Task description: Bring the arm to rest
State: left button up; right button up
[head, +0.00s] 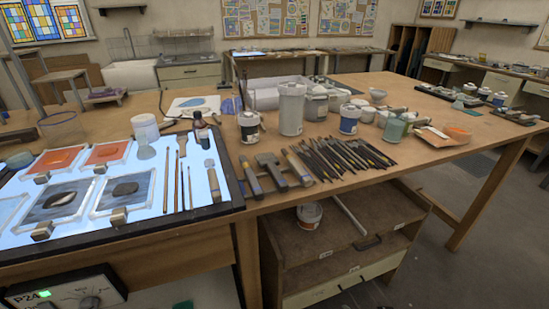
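Neither of my grippers and neither of my arms shows in the head view. The wooden worktable (365,184) fills the middle of the view. Brushes and a wood-handled tool (212,184) lie on the panel's right side.
Several brushes (345,158) and hand tools (269,170) lie at the table's middle. Jars, including a tall white container (290,110), stand behind them. An open shelf unit (340,245) is under the table. Floor at the right (500,235) is clear.

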pick_arm(q)
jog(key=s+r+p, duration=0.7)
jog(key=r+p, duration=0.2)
jog(key=p, duration=0.3)
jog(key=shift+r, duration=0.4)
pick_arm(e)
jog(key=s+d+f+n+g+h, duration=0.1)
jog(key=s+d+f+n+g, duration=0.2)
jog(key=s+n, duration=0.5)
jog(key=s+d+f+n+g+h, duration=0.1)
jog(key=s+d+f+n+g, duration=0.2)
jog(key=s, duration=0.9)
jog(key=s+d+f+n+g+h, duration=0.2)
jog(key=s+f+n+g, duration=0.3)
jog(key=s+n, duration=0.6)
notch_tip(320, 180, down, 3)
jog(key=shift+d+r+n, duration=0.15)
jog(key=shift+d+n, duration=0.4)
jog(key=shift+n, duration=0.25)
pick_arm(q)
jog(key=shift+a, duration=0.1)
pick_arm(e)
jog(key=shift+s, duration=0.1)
